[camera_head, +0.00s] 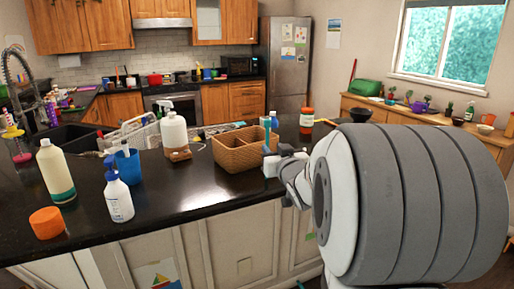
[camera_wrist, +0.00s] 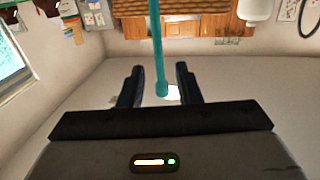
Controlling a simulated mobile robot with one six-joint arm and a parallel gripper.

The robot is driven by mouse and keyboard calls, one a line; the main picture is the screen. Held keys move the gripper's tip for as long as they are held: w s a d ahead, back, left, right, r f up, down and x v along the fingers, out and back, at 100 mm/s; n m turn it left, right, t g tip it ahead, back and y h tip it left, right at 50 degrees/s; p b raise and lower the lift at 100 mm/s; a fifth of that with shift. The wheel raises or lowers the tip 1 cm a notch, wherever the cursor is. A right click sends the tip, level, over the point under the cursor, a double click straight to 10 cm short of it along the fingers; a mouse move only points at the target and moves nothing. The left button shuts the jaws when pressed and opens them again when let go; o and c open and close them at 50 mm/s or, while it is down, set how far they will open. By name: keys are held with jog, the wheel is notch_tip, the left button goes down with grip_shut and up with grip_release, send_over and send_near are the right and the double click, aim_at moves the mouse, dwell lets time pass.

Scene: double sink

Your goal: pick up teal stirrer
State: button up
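The teal stirrer (camera_head: 267,136) is a thin upright stick beside the right end of the wicker basket, in front of my gripper (camera_head: 273,163) in the head view. In the wrist view the stirrer (camera_wrist: 158,45) runs from the top edge down between the two dark fingers of my gripper (camera_wrist: 159,78). The fingers are apart, with a gap on each side of the stirrer, so the gripper is open and not holding it. What the stirrer rests against is hard to tell.
The wicker basket (camera_head: 240,150) stands on the dark counter (camera_head: 180,195) just left of my gripper. A blue cup (camera_head: 128,165), spray bottle (camera_head: 118,197), white jug (camera_head: 174,133) and orange cup (camera_head: 47,222) are further left.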

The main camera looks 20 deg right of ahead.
aim_at(268, 144)
jog(key=shift+w+d+f+p, duration=0.15)
jog(key=shift+w+p, duration=0.15)
jog(key=shift+w, duration=0.85)
jog(key=shift+w+d+f+p, duration=0.15)
jog(key=shift+w+p, duration=0.1)
jog(key=shift+w, duration=0.85)
jog(key=shift+w+d+f+p, duration=0.15)
jog(key=shift+w+p, duration=0.15)
jog(key=shift+w, duration=0.85)
jog(key=shift+r, duration=0.1)
jog(key=shift+c, duration=0.3)
grip_shut()
